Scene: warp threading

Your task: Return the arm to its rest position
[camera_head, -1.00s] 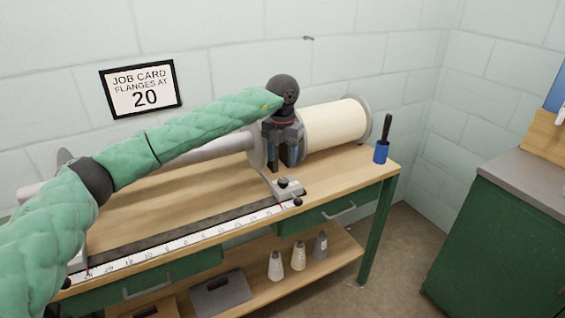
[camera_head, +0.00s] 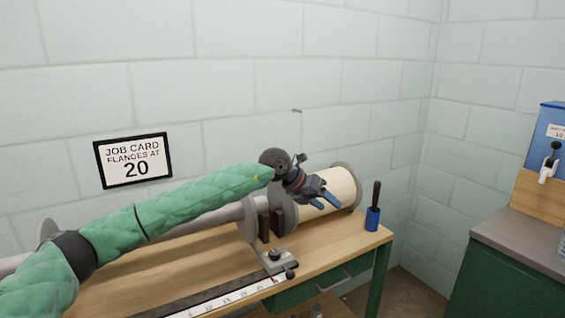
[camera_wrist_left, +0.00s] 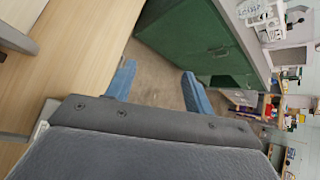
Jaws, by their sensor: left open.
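My left arm (camera_head: 165,210) in its green quilted sleeve reaches in from the left over the bench. My left gripper (camera_head: 328,198) is open and empty, in front of the cream roll (camera_head: 337,190), with its blue-tipped fingers pointing right. In the left wrist view the two blue fingers (camera_wrist_left: 158,88) stand wide apart, with floor showing between them. The grey flange (camera_head: 248,219) and the beam's shaft (camera_head: 200,222) are partly hidden by my arm. My right gripper does not show.
The wooden bench (camera_head: 340,240) carries a ruler (camera_head: 225,300), a small clamp block (camera_head: 272,260) and a blue cup (camera_head: 372,218) with a dark handle. A job card (camera_head: 134,161) reading 20 hangs behind. A green cabinet (camera_head: 500,275) stands right. Floor between is clear.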

